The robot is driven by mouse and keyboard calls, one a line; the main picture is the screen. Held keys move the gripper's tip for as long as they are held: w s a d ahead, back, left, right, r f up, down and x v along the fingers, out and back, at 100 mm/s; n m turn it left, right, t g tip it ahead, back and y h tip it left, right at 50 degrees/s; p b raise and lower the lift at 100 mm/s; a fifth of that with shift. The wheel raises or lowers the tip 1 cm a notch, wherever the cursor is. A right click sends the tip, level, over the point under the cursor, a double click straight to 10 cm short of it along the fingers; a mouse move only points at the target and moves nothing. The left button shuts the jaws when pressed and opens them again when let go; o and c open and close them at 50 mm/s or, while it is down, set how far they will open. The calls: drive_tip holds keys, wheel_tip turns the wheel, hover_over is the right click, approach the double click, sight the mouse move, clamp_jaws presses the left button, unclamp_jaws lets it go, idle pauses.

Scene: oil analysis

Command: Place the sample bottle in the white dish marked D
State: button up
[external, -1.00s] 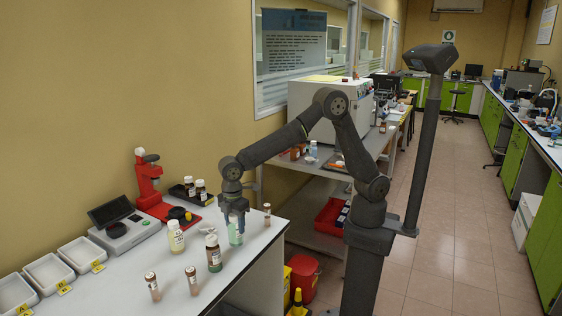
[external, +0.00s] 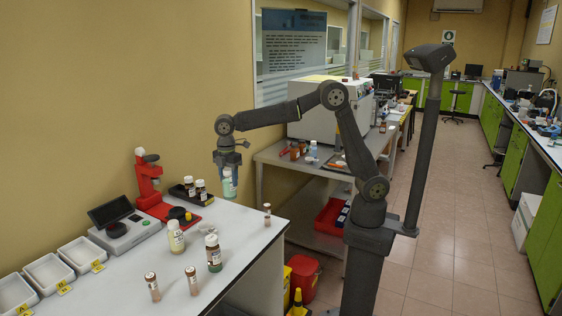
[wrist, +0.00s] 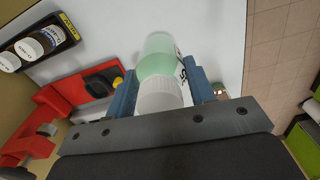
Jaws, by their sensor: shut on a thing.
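The sample bottle (external: 229,187) is pale green with a white cap and a white label. My gripper (external: 227,173) is shut on it near the cap and holds it roughly upright in the air above the bench. In the wrist view the bottle (wrist: 157,58) sits between the two blue fingers of my gripper (wrist: 160,85). White dishes stand in a row at the bench's left: one (external: 80,255) nearest the scale, one (external: 48,270) in the middle and one (external: 14,293) at the frame edge. Their yellow tags are too small to read, so I cannot tell which is D.
A scale (external: 128,232) and a red instrument (external: 150,185) stand between the bottle and the dishes. A black tray (external: 188,197) holds brown bottles.

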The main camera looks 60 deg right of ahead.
drive_tip(key=w+d+r, duration=0.1)
drive_tip(key=w+d, duration=0.1)
drive_tip(key=w, duration=0.5)
drive_tip(key=a+f, duration=1)
drive_tip(key=a, duration=0.1)
drive_tip(key=shift+s+a+f+n, duration=0.15)
drive_tip(key=shift+s+f+n, duration=0.15)
drive_tip(key=shift+s+n, duration=0.1)
drive_tip(key=shift+f, duration=0.15)
drive_tip(key=o, duration=1.1)
wheel_tip(320, 180, up, 12)
drive_tip(key=shift+r, duration=0.15)
drive_tip(key=shift+f, duration=4.4)
